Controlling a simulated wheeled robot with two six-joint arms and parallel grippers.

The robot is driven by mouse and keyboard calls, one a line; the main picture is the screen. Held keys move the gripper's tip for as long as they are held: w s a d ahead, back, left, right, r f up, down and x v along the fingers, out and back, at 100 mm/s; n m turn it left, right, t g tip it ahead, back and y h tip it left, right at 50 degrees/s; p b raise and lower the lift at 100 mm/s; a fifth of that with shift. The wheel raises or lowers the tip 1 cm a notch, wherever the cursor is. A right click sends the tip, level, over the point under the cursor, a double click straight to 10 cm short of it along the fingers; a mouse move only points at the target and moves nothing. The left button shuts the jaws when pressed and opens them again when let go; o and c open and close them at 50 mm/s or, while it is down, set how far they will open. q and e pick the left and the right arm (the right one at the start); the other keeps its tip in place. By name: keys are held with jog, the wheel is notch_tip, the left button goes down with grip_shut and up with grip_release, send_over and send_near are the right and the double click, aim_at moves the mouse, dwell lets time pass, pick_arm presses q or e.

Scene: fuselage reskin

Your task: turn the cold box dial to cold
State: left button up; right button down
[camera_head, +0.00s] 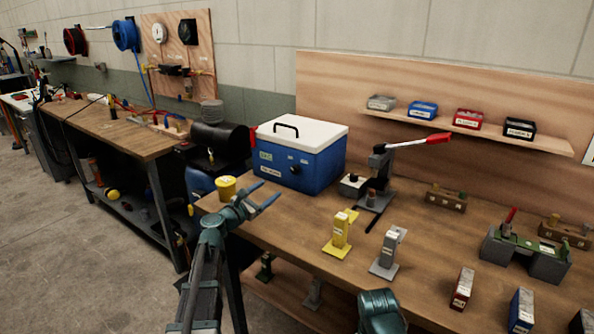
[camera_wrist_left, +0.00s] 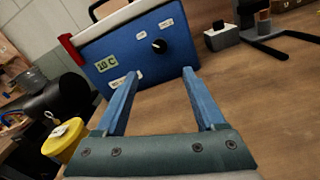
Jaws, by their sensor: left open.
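The cold box (camera_head: 300,154) is blue with a white lid and a black handle, and stands at the back left of the wooden workbench. Its front carries a black dial (camera_head: 296,170) with small white labels on either side and a green display. In the left wrist view the dial (camera_wrist_left: 159,46) shows beyond my fingers, and the display (camera_wrist_left: 106,63) reads about 10 C. My left gripper (camera_head: 270,194) is open and empty, in front of the box and apart from the dial. The dial label words are too small to read surely. My right gripper is not clearly seen.
A yellow tub (camera_head: 225,187) stands at the bench's left corner, near my left gripper. A lever press (camera_head: 378,175) with a red handle stands right of the box. A yellow stand (camera_head: 340,233) and a grey stand (camera_head: 388,252) are nearer the front. Bare bench top lies between.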

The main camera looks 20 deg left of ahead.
aim_at(294, 171)
pick_arm(q)
jog(key=x, duration=1.3)
jog(key=shift+w+d, duration=0.2)
jog(key=shift+w, duration=0.15)
grip_shut()
